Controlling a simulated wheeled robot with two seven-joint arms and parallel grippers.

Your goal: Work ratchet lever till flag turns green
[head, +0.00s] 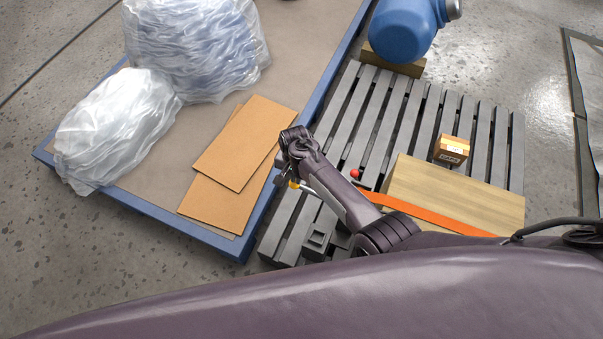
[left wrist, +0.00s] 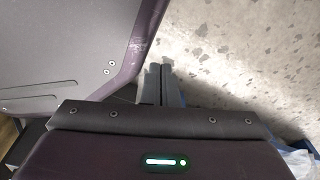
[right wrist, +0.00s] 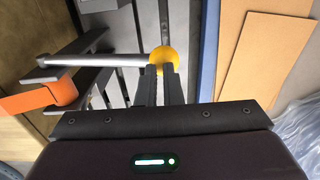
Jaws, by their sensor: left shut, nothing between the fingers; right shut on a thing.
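The ratchet lever (right wrist: 105,61) is a grey rod with a yellow ball knob (right wrist: 164,59) at its end. The knob (head: 294,184) also shows in the head view, just below my right wrist. My right gripper (right wrist: 161,75) is shut on the knob. The red ball-shaped flag (head: 355,173) stands beside my right forearm in the head view. That forearm hides most of the ratchet body. My left gripper (left wrist: 162,72) is shut and empty, above bare floor, and is out of the head view.
The orange strap (head: 430,212) runs over a wooden crate (head: 470,195) on the grey pallet (head: 385,115). A small carton (head: 452,150) and a blue drum (head: 403,30) are farther back. A blue-edged platform (head: 235,240) with cardboard sheets (head: 240,145) and wrapped bundles (head: 115,130) lies left.

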